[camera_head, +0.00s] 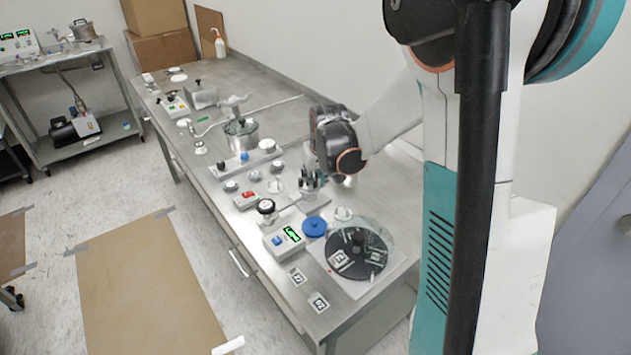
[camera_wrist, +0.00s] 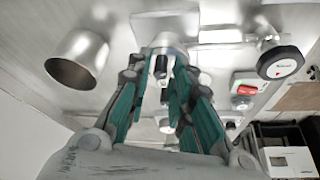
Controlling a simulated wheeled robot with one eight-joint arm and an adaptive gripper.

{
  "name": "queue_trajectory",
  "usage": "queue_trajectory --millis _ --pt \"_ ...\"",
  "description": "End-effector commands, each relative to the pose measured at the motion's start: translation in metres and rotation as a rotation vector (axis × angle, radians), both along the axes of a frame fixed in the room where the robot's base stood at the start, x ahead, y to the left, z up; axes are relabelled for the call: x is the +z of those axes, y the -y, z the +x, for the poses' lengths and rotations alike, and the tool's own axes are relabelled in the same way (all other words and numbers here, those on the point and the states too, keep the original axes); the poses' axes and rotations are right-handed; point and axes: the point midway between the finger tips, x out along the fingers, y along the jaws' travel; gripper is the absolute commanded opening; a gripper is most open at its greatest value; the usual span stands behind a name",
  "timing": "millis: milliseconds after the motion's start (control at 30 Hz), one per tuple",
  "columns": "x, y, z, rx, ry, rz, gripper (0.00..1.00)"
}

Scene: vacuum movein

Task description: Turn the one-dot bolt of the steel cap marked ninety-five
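My gripper (camera_head: 310,180) points down over a small steel fitting (camera_head: 312,196) on the bench. In the wrist view the teal fingers of my gripper (camera_wrist: 164,72) stand apart, with a gap between them. Their tips are near a round steel cap (camera_wrist: 168,42). A small dark piece shows between the fingertips; I cannot tell if it is a bolt or if the fingers touch it. I can read neither a ninety-five nor any dot on the cap. The fingers hide part of it.
A round gauge (camera_head: 266,206), a box with a green display (camera_head: 285,239), a blue disc (camera_head: 314,227) and a black plate under a clear dome (camera_head: 358,253) are close by. A steel pot (camera_head: 241,134) stands farther back.

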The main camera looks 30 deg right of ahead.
Motion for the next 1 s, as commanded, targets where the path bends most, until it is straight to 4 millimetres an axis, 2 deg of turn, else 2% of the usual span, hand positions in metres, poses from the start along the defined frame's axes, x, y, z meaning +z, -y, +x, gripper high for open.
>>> queue_trajectory --millis 367,467,700,1000 --pt "-0.0051 0.0003 0.0022 0.0 0.0 0.0 0.2" --pt "-0.005 0.0003 0.0022 0.0 0.0 0.0 0.0" --pt "-0.005 0.0 0.0023 -0.01 0.0 0.0 0.0" --pt "-0.0049 -0.0008 0.0024 -0.134 0.0 0.0 0.0"
